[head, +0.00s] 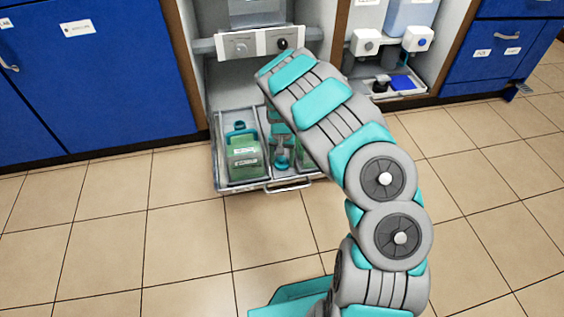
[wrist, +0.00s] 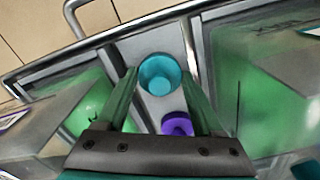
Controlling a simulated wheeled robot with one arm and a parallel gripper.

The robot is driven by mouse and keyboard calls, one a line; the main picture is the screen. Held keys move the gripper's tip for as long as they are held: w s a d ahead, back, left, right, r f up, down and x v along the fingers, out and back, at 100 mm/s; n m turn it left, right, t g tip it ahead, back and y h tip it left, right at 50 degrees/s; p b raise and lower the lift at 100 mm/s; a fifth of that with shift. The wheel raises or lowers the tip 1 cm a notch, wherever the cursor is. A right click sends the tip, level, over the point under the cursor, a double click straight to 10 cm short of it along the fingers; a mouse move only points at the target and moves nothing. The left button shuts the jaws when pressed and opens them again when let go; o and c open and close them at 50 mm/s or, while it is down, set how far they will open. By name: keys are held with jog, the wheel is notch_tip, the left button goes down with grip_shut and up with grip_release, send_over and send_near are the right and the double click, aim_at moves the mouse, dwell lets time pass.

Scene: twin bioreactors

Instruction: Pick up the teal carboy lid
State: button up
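The teal lid (wrist: 160,74) is a round cup shape in the narrow middle compartment of an open drawer, near its front edge. In the head view a teal round thing (head: 281,160) in that compartment appears to be the same lid. In the wrist view my gripper (wrist: 158,78) is open, with one finger on each side of the lid in the picture. A gap shows between the lid and the fingers. I cannot tell how far above the lid the fingertips are. In the head view my arm hides part of the drawer, and the gripper is hard to make out.
The drawer (head: 216,168) has a front handle and holds a carboy (head: 244,160) with green liquid at left and another at right, partly hidden. A purple round thing (wrist: 178,124) sits behind the lid. Blue cabinets (head: 95,85) flank the bay. The tiled floor in front is clear.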

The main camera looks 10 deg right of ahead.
jog(key=c, duration=0.8)
jog(key=shift+r, duration=0.1)
